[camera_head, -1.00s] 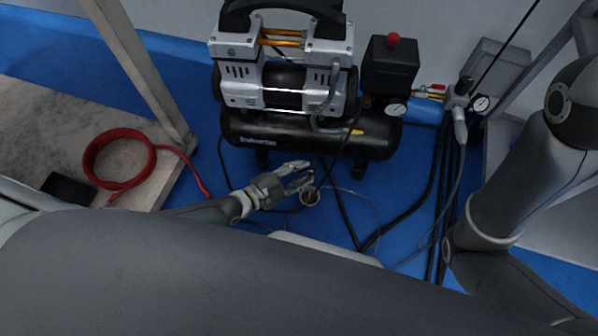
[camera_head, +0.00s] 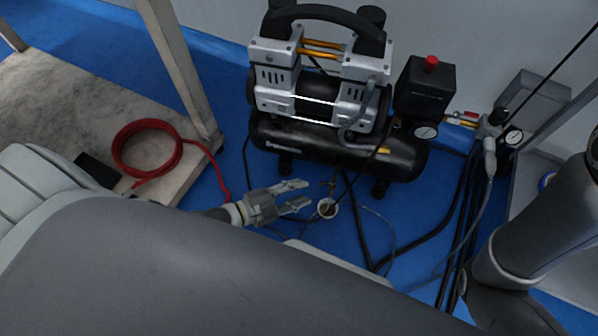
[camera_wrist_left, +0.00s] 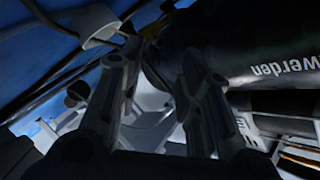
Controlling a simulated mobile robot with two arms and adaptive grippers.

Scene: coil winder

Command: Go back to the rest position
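My left gripper (camera_head: 300,194) is low over the blue floor, in front of the black air compressor (camera_head: 325,145). Its two fingers stand apart with nothing between them. A small round white-rimmed piece (camera_head: 327,208) is just to the right of the fingertips, apart from them in the head view. In the left wrist view my left gripper (camera_wrist_left: 165,75) shows both fingers spread, with the compressor's black tank (camera_wrist_left: 255,60) close beyond them. My right gripper is not in view. A grey arm link of mine stands at the right of the head view.
A low bench (camera_head: 60,90) with a coiled red hose (camera_head: 147,172) is at the left. A grey post (camera_head: 180,70) rises at its corner. Black hoses (camera_head: 455,220) run along the blue floor (camera_head: 400,215) at the right, beside a pressure gauge (camera_head: 513,137).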

